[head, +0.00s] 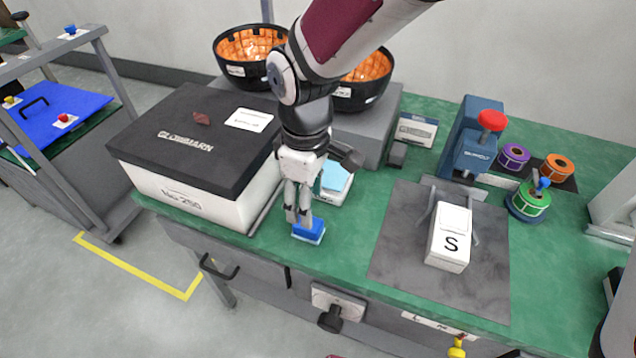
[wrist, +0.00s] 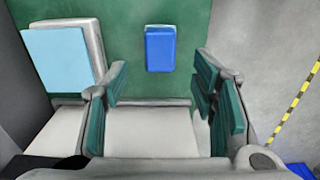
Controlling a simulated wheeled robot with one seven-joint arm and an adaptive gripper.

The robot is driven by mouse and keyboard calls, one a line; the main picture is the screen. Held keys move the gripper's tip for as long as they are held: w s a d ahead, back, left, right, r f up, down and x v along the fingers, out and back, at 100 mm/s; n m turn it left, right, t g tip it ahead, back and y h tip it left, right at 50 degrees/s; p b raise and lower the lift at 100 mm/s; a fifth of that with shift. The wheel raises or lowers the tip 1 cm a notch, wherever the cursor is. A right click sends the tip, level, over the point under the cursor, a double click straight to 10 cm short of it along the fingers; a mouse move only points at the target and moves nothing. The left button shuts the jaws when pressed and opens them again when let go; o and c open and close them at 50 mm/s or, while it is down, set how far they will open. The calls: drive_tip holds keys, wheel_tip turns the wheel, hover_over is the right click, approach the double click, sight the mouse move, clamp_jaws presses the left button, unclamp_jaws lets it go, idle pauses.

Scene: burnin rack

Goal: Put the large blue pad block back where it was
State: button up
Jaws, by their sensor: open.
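The blue pad block (head: 309,232) lies on the green bench top near its front edge. In the wrist view the block (wrist: 160,50) shows whole, with a thin pale rim along one end. My gripper (head: 298,216) is over the block in the head view and hides part of it. In the wrist view my gripper (wrist: 161,82) is open, its fingers apart, with the block beyond them and nothing between them. How far the fingertips are from the block I cannot tell.
A white device with a light-blue pad (head: 335,180) stands just behind the gripper. A black-lidded white box (head: 200,150) is close on the left. A grey mat (head: 400,240) carries a white block marked S (head: 449,240) on the right. Two orange-lined bowls (head: 240,50) stand behind.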

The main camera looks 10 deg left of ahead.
drive_tip(key=shift+r, duration=2.25)
drive_tip(key=s+d+r+m, duration=0.1)
drive_tip(key=d+r+m, duration=0.2)
drive_tip(key=d, duration=0.4)
drive_tip(key=s+d+r+m+t, duration=0.1)
drive_tip(key=s+d+r+m, duration=0.1)
drive_tip(key=d+r+m, duration=0.3)
drive_tip(key=s+d+r, duration=0.1)
drive_tip(key=d+r, duration=0.1)
drive_tip(key=d, duration=0.6)
drive_tip(key=s+d+m+t, duration=0.1)
drive_tip(key=s+d+m, duration=0.7)
drive_tip(key=s+d, duration=0.2)
drive_tip(key=shift+s+d+r+t, duration=0.3)
drive_tip(key=shift+s+r, duration=0.1)
drive_tip(key=shift+s, duration=0.6)
drive_tip(key=shift+r+p, duration=0.1)
drive_tip(key=shift+p, duration=0.2)
